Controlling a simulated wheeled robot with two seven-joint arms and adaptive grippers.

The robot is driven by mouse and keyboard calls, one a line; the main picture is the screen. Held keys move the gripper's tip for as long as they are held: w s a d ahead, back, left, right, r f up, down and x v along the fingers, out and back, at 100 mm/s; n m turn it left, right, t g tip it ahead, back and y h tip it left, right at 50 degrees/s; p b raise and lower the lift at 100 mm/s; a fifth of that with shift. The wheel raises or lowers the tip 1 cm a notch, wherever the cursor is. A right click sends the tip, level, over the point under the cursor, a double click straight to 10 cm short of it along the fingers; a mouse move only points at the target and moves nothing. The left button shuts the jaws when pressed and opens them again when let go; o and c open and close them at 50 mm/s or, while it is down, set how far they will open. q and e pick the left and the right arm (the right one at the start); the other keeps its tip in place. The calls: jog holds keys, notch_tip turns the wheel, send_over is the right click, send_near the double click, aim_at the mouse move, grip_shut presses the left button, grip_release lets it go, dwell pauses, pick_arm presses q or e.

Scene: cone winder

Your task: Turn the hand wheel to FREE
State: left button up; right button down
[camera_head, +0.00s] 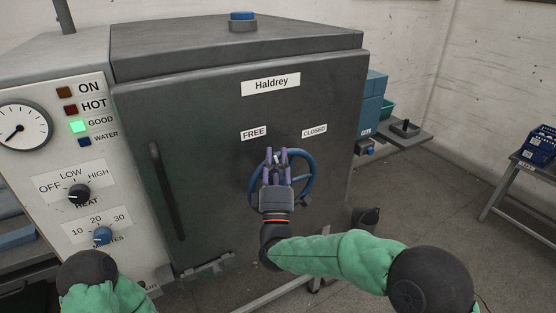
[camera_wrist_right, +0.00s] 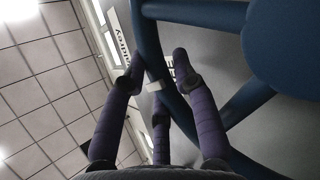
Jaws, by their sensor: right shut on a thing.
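The blue hand wheel (camera_head: 311,183) is on the front of the dark cabinet door, below the labels FREE (camera_head: 253,133) and CLOSED (camera_head: 314,131). My right gripper (camera_head: 276,157) is in front of the wheel, its purple fingers shut on the upper rim. In the right wrist view the fingers (camera_wrist_right: 160,72) close around the blue rim (camera_wrist_right: 149,45), by a white band (camera_wrist_right: 157,86) on it. The gripper hides the wheel's middle and lower part in the head view. My left gripper is out of view; only part of that arm shows at bottom left.
The cabinet door (camera_head: 215,185) has a dark vertical handle (camera_head: 167,190) left of the wheel. A control panel with a gauge (camera_head: 22,128), lit GOOD lamp (camera_head: 78,127) and knobs stands further left. A small table (camera_head: 527,170) is at the far right, with open floor between.

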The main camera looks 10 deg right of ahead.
jog(key=c, duration=0.9)
grip_release()
jog(key=shift+a, duration=0.1)
jog(key=shift+c, duration=0.2)
jog(key=v, duration=1.2)
jog(key=shift+f, duration=0.1)
